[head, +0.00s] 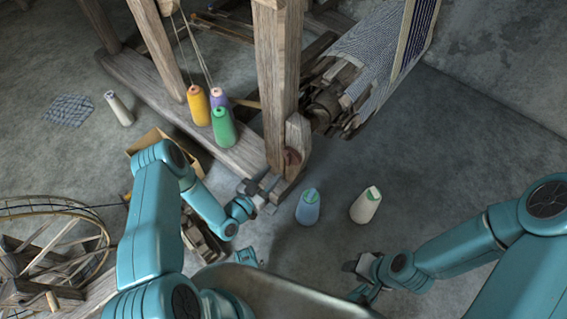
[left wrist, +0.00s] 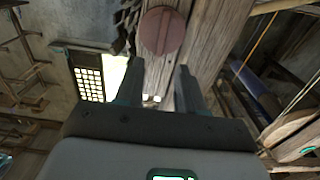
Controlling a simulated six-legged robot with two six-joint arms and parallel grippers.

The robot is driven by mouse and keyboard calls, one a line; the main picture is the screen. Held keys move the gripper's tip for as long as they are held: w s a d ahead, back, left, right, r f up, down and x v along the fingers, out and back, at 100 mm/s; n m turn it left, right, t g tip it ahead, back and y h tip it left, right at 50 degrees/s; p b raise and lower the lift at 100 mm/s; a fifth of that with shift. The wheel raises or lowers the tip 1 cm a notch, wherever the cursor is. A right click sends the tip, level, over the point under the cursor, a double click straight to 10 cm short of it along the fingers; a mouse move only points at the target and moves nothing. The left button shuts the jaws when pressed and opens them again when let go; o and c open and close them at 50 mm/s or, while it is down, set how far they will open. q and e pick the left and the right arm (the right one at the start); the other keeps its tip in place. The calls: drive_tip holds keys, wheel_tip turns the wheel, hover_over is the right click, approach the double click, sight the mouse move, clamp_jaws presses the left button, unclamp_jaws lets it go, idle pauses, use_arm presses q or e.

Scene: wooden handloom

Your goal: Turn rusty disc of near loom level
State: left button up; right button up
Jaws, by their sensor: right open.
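The rusty disc (head: 292,160) sits on the near end of the wooden loom (head: 278,85), at the foot of a thick post. In the left wrist view the disc (left wrist: 162,31) is round and red-brown, with a dark groove across its face that runs nearly up and down the picture. My left gripper (head: 262,190) is just in front of and below the disc. Its two fingers (left wrist: 158,88) are apart with nothing between them, and the disc lies beyond their tips, apparently untouched. My right gripper (head: 360,280) is open and empty, low over the floor at right.
Yellow (head: 198,106), purple (head: 219,97) and green (head: 223,128) thread cones stand on the loom's base beam. A blue cone (head: 308,207) and a white cone (head: 366,205) stand on the floor between my grippers. A spinning wheel (head: 50,250) is at left. Floor at right is clear.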

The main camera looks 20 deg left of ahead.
sight(287, 158)
use_arm(q)
drive_tip(key=b+x, duration=0.1)
drive_tip(key=x, duration=0.5)
drive_tip(key=shift+w+d, duration=0.15)
drive_tip(key=shift+w, duration=0.25)
clamp_jaws()
